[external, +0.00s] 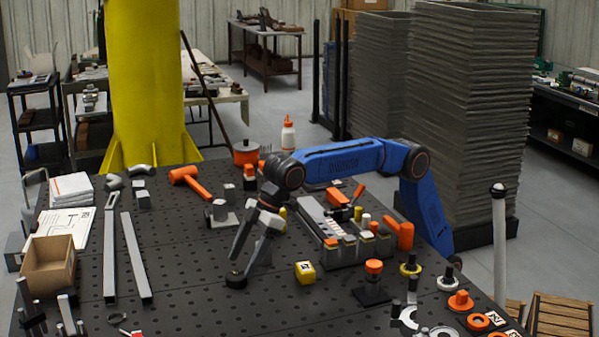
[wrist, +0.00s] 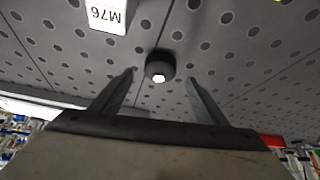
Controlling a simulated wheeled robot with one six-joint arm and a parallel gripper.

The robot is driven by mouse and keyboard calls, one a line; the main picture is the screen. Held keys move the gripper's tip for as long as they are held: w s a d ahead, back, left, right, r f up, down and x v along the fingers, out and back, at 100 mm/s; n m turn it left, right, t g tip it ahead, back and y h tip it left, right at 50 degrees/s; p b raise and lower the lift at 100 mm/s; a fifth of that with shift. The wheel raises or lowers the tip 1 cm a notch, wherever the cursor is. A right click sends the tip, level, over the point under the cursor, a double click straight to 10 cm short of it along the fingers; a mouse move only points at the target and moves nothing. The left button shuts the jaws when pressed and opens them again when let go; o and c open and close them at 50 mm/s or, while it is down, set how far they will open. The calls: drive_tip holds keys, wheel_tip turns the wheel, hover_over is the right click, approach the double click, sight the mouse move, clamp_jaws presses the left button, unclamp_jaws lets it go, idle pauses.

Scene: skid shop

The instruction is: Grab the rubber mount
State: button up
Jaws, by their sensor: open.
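The rubber mount (external: 236,281) looks like a short black round puck with a light spot, standing alone on the dark perforated table. It also shows in the wrist view (wrist: 160,66), near the middle and just beyond the line between my fingertips. My gripper (external: 243,261) is open and points down just above the mount. I cannot tell the exact height of the fingertips over the mount.
A yellow block (external: 305,272) stands right of the mount. Two grey metal bars (external: 136,258) lie to the left, by a wooden box (external: 48,267). A rack of small parts (external: 340,245) lies behind right. The table around the mount is clear.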

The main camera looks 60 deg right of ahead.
sight(236, 271)
drive_tip(key=x, duration=0.4)
drive_tip(key=shift+w+a, duration=0.25)
drive_tip(key=shift+a, duration=0.05)
drive_tip(key=c, duration=1.2)
